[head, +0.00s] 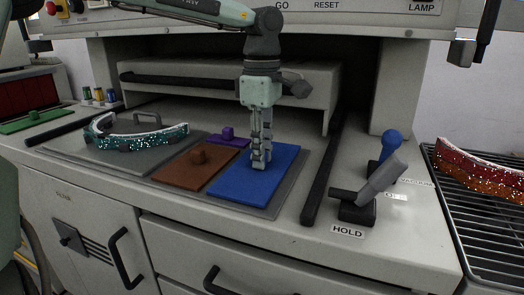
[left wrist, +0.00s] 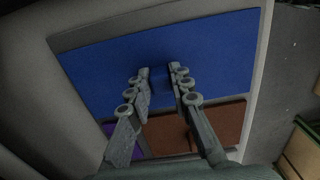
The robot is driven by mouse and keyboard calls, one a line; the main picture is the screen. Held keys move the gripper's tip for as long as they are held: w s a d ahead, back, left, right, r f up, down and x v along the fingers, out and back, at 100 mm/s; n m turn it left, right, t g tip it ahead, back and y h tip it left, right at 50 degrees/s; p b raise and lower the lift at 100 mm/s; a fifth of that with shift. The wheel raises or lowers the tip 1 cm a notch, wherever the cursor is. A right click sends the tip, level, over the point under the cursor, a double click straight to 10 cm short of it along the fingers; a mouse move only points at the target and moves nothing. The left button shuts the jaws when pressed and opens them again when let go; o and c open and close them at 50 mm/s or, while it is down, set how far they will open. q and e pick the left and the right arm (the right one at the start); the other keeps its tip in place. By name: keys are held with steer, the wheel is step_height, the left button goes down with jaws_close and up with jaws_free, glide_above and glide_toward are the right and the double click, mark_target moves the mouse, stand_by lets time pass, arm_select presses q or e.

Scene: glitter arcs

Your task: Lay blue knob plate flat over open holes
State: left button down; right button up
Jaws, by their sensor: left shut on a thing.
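The blue knob plate (head: 240,190) lies level, flat on or just above the right part of a grey board (head: 290,190). It also shows in the left wrist view (left wrist: 110,62). My left gripper (head: 261,166) points straight down over the plate's middle and is shut on its knob, which the fingers mostly hide. The fingers also show in the left wrist view (left wrist: 159,70). No open holes show; the board under the plate is covered. My right gripper is not in view.
A brown knob plate (head: 178,172) and a purple one (head: 225,141) lie left of the blue plate. A teal glitter arc (head: 140,140) rests on the board's left. A black rail (head: 320,180) and a grey HOLD lever (head: 375,185) stand to the right.

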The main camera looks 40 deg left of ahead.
arm_select(q)
steer(key=shift+f, duration=0.2)
stand_by(0.6)
steer(key=c, duration=1.3)
jaws_free()
steer(key=shift+r, duration=0.1)
step_height(320, 180, up, 12)
